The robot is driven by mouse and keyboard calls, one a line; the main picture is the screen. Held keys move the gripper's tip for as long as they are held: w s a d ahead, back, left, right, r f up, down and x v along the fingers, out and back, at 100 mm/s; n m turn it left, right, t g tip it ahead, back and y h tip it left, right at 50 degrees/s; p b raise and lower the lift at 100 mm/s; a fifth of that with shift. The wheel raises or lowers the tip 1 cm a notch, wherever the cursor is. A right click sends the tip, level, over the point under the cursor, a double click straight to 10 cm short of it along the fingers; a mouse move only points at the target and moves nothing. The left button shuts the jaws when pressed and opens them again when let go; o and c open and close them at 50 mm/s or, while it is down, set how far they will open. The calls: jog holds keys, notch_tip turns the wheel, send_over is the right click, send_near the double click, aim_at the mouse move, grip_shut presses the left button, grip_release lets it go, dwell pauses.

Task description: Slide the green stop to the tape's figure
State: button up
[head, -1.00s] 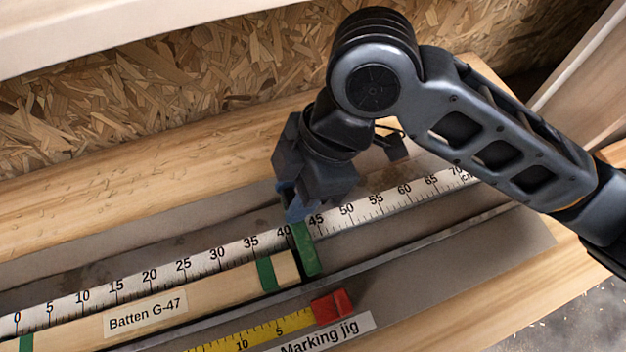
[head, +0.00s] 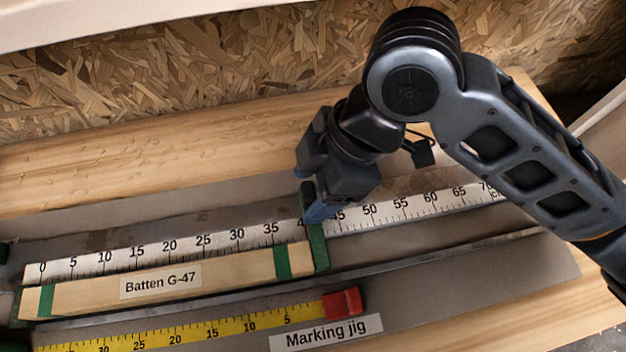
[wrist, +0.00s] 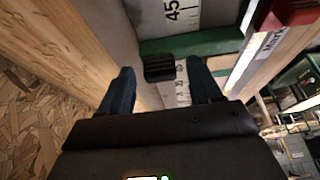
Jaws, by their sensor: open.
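The green stop (head: 318,248) sits across the white ruler (head: 205,250), just past the hidden 40 mark and short of 45. The right end of Batten G-47 (head: 225,277) is at or very close to the stop; I cannot tell if they touch. My gripper (head: 312,208) is low over the stop's back end, open. In the wrist view the stop (wrist: 200,42) lies beyond the fingertips. Its black knob (wrist: 159,68) shows between the two spread fingers of my gripper (wrist: 160,82), not clasped. The yellow tape (head: 215,328) lies in front, its figures rising leftward from the red end (head: 343,302).
A "Marking jig" label (head: 326,333) is on the grey jig base (head: 450,290) in front. A chipboard wall (head: 180,80) stands behind the wooden bench (head: 130,160). The ruler's right part is clear of objects.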

jog(key=shift+w+d+r, duration=0.1)
jog(key=shift+r, duration=0.25)
jog(key=shift+w+d+r+b, duration=0.25)
jog(key=shift+d+r+b, duration=0.1)
jog(key=shift+d+r, duration=0.55)
jog(key=w+d, duration=0.1)
jog(key=d, duration=0.2)
jog(key=w+d+b, duration=0.1)
jog(key=d, duration=0.3)
jog(key=w+d+b, duration=0.1)
jog(key=d, duration=0.2)
jog(key=shift+d, duration=0.3)
